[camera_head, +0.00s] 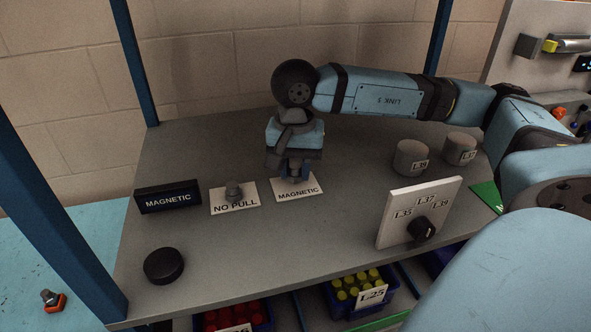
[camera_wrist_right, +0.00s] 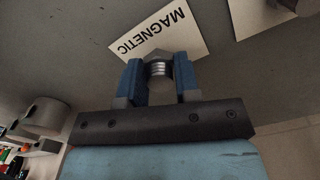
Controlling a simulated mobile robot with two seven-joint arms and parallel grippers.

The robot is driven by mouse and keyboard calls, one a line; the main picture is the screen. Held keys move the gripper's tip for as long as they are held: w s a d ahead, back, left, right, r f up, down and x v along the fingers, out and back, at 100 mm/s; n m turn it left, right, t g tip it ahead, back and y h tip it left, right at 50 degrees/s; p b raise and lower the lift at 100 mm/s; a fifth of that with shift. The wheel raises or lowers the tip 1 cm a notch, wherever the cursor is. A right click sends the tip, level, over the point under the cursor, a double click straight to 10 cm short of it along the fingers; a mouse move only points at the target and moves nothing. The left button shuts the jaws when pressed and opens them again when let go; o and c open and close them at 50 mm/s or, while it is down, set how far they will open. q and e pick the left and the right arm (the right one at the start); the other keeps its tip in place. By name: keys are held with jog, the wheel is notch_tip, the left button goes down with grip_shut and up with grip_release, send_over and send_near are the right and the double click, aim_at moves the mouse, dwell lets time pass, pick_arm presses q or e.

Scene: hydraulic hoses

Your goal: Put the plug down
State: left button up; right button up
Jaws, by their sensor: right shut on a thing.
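My right gripper (camera_head: 293,172) points down over the card lettered MAGNETIC (camera_head: 300,188) on the grey shelf. In the right wrist view its two blue fingers (camera_wrist_right: 158,72) are shut on a grey metal plug (camera_wrist_right: 158,67) with a threaded section. The plug's end lies over the edge of the MAGNETIC card in that view; I cannot tell whether it touches the card. My left gripper is not in view.
A dark block lettered MAGNETIC (camera_head: 167,198) and a black disc (camera_head: 163,265) are at the left. Two grey cylinders (camera_head: 410,159) (camera_head: 460,149) and a white panel with a black knob (camera_head: 412,208) stand right. Bins (camera_head: 345,308) sit below the front edge. The front middle is clear.

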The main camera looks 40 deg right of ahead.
jog(key=shift+f, duration=0.8)
jog(key=shift+f+b, duration=0.2)
jog(key=shift+b, duration=0.1)
jog(key=o, duration=1)
jog(key=shift+r, duration=0.1)
jog(key=shift+r, duration=0.1)
